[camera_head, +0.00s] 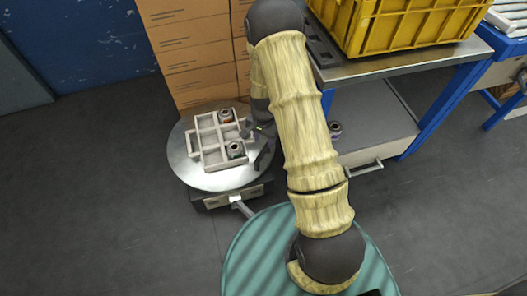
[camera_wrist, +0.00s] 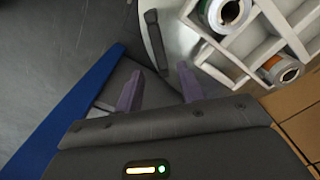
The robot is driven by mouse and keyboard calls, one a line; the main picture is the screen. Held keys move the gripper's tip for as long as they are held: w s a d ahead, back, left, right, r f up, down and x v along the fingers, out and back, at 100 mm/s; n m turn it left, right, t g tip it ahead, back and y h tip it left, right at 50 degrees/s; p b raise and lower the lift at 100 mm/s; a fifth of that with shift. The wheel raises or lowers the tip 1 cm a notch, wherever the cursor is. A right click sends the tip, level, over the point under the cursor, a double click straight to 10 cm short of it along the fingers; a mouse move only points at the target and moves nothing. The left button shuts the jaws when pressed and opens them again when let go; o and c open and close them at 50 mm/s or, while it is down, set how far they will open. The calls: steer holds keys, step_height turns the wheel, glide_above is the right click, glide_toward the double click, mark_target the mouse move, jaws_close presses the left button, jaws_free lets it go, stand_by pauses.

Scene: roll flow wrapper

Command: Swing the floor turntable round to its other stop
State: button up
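The floor turntable (camera_head: 183,168) is a round grey metal disc on a low dark base, left of my arm in the head view. A pale compartment tray (camera_head: 211,142) on it holds rolls, one at the back (camera_head: 226,116) and one at the front (camera_head: 235,150). In the wrist view the disc (camera_wrist: 180,42) fills the upper middle, with a dark bar (camera_wrist: 155,43) at its rim. My gripper (camera_wrist: 159,82) is open and empty, its fingertips close to the disc's rim and the bar; I cannot tell whether they touch. My arm partly hides the disc's right side in the head view.
Cardboard boxes (camera_head: 193,55) stand behind the disc. A blue-framed bench (camera_head: 415,66) with a yellow crate (camera_head: 410,25) is at right, a drawer with a handle (camera_head: 365,168) below. A small metal lever (camera_head: 242,208) sticks out at the base's front. The floor at left is clear.

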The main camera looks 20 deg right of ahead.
mark_target(263, 151)
step_height(263, 151, down, 6)
steer(key=b, duration=0.2)
steer(key=shift+b, duration=0.3)
jaws_close()
